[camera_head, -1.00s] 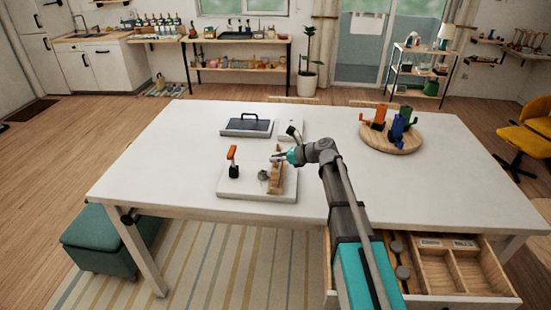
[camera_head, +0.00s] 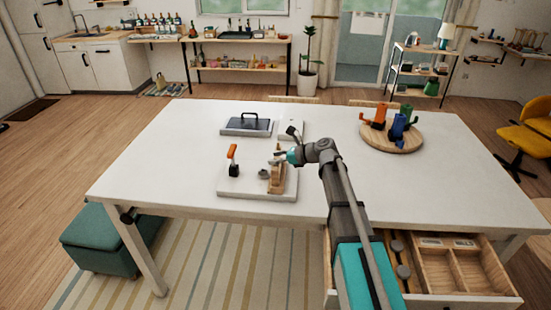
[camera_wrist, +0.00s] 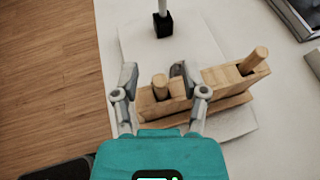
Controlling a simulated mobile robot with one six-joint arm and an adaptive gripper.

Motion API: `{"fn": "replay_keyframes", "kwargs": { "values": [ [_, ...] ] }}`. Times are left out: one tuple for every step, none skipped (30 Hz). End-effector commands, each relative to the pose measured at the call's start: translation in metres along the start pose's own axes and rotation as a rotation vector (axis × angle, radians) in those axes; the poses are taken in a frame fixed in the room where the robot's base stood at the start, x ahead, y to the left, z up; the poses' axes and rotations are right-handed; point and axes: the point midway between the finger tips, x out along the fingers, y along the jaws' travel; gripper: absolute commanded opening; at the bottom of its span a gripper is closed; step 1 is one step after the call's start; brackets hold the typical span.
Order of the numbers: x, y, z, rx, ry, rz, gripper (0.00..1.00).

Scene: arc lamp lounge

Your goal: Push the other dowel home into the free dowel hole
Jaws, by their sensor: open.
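A wooden block (camera_wrist: 219,88) lies on a white board (camera_wrist: 133,36); in the head view the block (camera_head: 276,180) is at the board's right side. Two light wood dowels stand up from it in the wrist view. The nearer dowel (camera_wrist: 160,88) stands at the left part of the block, and the other dowel (camera_wrist: 254,61) at its right end, leaning to the right. My gripper (camera_wrist: 154,72) is open, with the nearer dowel between its fingers. Whether the fingers touch it, and how deep either dowel sits, I cannot tell. I cannot make out a free hole.
An orange-handled clamp (camera_head: 233,160) stands on the board left of the block. A dark-topped tray (camera_head: 246,127) lies behind the board. A round wooden stand (camera_head: 391,138) with coloured holders is at the back right. An open drawer (camera_head: 455,268) juts out below the table's front.

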Motion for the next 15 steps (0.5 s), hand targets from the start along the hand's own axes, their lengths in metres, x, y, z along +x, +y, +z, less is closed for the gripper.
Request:
{"fn": "replay_keyframes", "kwargs": {
  "values": [
    [-0.001, 0.0, 0.002, 0.0, 0.0, 0.0, 0.57],
    [-0.001, 0.0, 0.003, 0.0, 0.0, 0.0, 0.57],
    [-0.002, 0.0, 0.004, 0.0, 0.0, 0.0, 0.57],
    [-0.002, 0.0, 0.005, 0.0, 0.0, 0.0, 0.57],
    [-0.003, 0.0, 0.006, 0.0, 0.0, 0.0, 0.57],
    [-0.004, 0.0, 0.008, 0.0, 0.0, 0.0, 0.57],
    [-0.004, 0.0, 0.01, 0.0, 0.0, 0.0, 0.57],
    [-0.005, 0.0, 0.012, 0.0, 0.0, 0.0, 0.57],
    [-0.006, 0.0, 0.014, 0.0, 0.0, 0.0, 0.57],
    [-0.007, 0.0, 0.017, 0.0, 0.0, 0.0, 0.57],
    [-0.008, 0.0, 0.019, 0.0, 0.0, 0.0, 0.57],
    [-0.009, 0.0, 0.022, 0.0, 0.0, 0.0, 0.57],
    [-0.01, 0.0, 0.024, 0.0, 0.0, 0.0, 0.57],
    [-0.011, 0.0, 0.026, 0.0, 0.0, 0.0, 0.57],
    [-0.012, 0.0, 0.03, 0.0, 0.0, 0.0, 0.57]
  ]
}}
